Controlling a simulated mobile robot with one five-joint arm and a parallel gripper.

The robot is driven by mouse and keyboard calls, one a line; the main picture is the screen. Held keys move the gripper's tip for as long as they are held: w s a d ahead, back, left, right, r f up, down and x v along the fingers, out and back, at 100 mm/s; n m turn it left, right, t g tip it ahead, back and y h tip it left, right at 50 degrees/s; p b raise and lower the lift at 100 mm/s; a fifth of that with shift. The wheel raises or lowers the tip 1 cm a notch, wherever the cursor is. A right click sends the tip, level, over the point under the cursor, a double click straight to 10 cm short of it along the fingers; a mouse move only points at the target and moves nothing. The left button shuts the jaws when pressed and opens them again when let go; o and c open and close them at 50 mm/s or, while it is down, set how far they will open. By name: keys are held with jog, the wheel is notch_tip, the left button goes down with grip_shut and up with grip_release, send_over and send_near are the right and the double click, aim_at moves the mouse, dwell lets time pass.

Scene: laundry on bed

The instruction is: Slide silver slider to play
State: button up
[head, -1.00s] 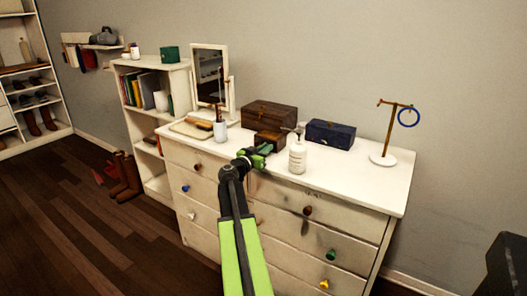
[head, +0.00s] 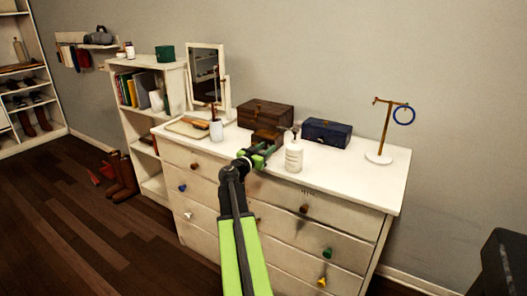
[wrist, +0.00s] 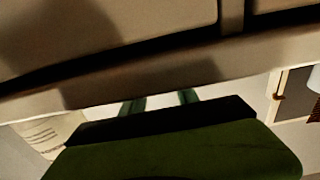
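I cannot make out a silver slider in either view. A small brown wooden box (head: 266,137) sits on the white dresser, in front of a larger dark wooden box (head: 265,114). My green and black gripper (head: 262,152) is over the dresser's front edge, just in front of the small box and left of the white pump bottle. In the wrist view, the two green fingers of my gripper (wrist: 160,101) stand apart with no object clear between them. The dark gripper body hides much of what lies beyond.
The white pump bottle (head: 293,158) stands close to the right of my gripper. A blue box (head: 327,132) and a stand with a blue ring (head: 403,115) are farther right. A mirror (head: 207,78), a cup (head: 216,131) and a brush (head: 195,123) are left. Drawer knobs jut from the front.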

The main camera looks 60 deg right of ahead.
jog(key=a, duration=1.7)
jog(key=shift+w+a, duration=0.15)
jog(key=shift+a, duration=0.05)
